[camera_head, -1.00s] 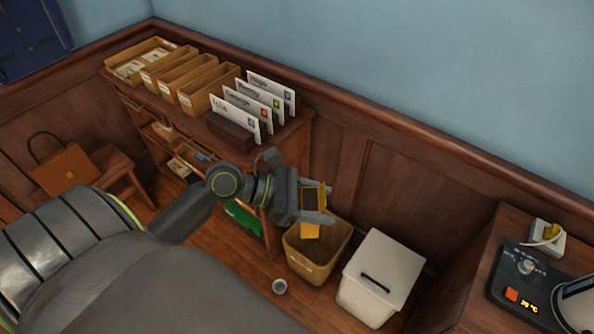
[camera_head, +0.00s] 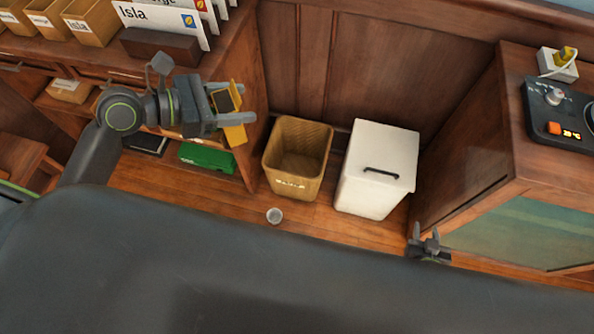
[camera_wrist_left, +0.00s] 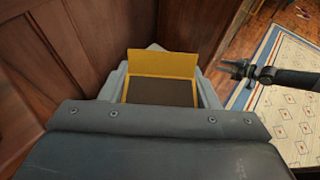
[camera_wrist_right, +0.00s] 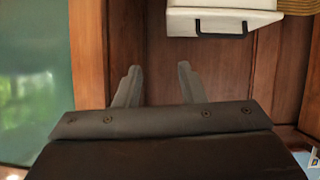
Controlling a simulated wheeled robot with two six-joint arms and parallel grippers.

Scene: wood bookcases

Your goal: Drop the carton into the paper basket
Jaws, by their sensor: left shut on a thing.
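The carton (camera_head: 235,134) is a small yellow box with a dark inside and a raised flap. My left gripper (camera_head: 232,103) is shut on it and holds it in the air, left of the paper basket in the head view. The left wrist view also shows the carton (camera_wrist_left: 162,64) between the fingers. The paper basket (camera_head: 291,187) is tan and open-topped, stands upright on the floor, and looks empty inside. My right gripper (camera_head: 430,240) is at the lower right of the head view. In the right wrist view its fingers (camera_wrist_right: 158,82) are apart with nothing between them.
A white lidded bin (camera_head: 375,190) with a dark handle stands just right of the basket. A wooden desk with letters (camera_head: 160,48) is at left, and a cabinet (camera_head: 480,130) at right.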

